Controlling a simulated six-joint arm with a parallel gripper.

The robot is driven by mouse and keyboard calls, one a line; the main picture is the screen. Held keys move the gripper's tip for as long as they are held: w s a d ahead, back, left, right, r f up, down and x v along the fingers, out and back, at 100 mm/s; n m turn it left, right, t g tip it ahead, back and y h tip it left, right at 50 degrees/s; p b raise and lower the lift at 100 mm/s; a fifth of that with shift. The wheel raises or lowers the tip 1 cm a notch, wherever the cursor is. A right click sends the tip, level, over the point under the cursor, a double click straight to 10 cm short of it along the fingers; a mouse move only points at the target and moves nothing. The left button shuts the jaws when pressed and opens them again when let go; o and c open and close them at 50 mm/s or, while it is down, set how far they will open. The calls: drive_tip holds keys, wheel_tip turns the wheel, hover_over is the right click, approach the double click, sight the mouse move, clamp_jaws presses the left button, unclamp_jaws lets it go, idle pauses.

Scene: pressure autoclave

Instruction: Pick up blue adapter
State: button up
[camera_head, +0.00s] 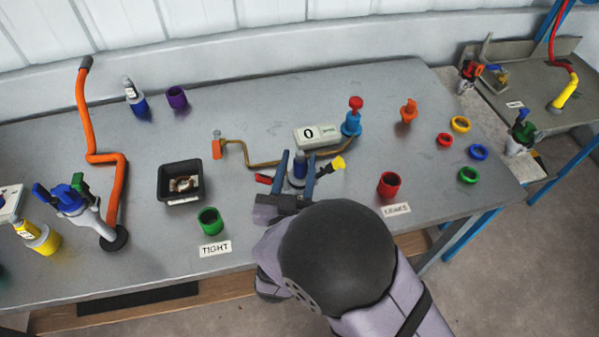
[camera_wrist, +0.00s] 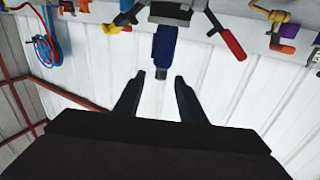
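A blue adapter (camera_head: 300,166) with a dark upper part stands upright in a grey fixture (camera_head: 296,182) with red and yellow handles, near the front middle of the table. In the wrist view the blue adapter (camera_wrist: 164,48) shows a narrow grey tip pointing toward the gap between my fingers. My gripper (camera_head: 297,156) is open, with one finger on each side of the adapter in the head view. In the wrist view my gripper (camera_wrist: 160,77) shows clear gaps beside the adapter's tip. Another blue piece with a pale top (camera_head: 136,100) stands at the back left.
A brass pipe and gauge box (camera_head: 317,136) lie just behind the fixture. A red cup (camera_head: 388,185) stands right, a green cup (camera_head: 210,221) and black tray (camera_head: 181,181) left. A tall orange pipe (camera_head: 108,160) rises further left. Coloured rings lie at the right end.

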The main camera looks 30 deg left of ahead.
sight(301, 151)
drive_tip(key=shift+s+f, duration=0.15)
drive_tip(key=shift+f, duration=0.25)
drive_tip(key=shift+r+p+x, duration=0.15)
drive_tip(key=shift+p+x, duration=0.7)
drive_tip(key=shift+x, duration=0.65)
drive_tip(key=shift+r+p+x, duration=0.1)
drive_tip(key=shift+p+x, duration=0.75)
drive_tip(key=shift+x, duration=0.65)
drive_tip(key=shift+w+a+f, duration=0.15)
drive_tip(key=shift+w+a, duration=0.1)
drive_tip(key=shift+w, duration=0.4)
clamp_jaws()
